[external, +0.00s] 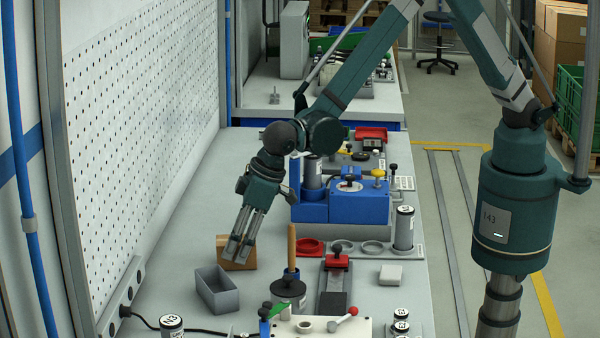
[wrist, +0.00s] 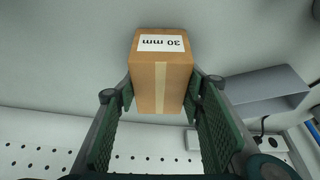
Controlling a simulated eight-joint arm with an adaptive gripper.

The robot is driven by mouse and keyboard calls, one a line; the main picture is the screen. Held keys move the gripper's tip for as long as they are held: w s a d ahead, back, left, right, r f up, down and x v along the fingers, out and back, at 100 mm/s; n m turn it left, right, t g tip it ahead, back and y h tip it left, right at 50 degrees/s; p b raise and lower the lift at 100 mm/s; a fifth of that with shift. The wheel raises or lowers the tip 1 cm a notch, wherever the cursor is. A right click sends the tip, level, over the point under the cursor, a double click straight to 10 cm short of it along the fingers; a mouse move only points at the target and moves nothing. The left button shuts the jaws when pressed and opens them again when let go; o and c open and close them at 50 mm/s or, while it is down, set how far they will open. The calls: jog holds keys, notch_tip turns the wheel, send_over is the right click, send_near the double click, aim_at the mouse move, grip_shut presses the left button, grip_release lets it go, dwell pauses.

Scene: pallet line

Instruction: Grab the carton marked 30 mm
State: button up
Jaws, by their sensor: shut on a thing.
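The carton is a small brown box with a paler tape strip and a white label reading 30 mm. It shows between the fingers in the wrist view (wrist: 160,88), with the label upside down there. In the external view the carton (external: 222,262) is on the grey bench top, beside the pegboard wall, partly hidden by my fingers. My gripper (external: 240,250) reaches down over it and is shut on it; its green finger pads are on both sides of the carton in the wrist view (wrist: 162,105). Whether the carton touches the bench is hard to tell.
An open grey bin (external: 218,290) stands close in front of the carton. A wooden-handled tool (external: 291,248), a red-topped clamp (external: 336,262) and a blue fixture (external: 345,205) stand to the right. A power strip (external: 122,300) runs along the wall at left.

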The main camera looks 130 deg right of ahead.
jog(key=shift+r, duration=5.15)
jog(key=shift+s+d, duration=0.1)
jog(key=shift+d, duration=0.05)
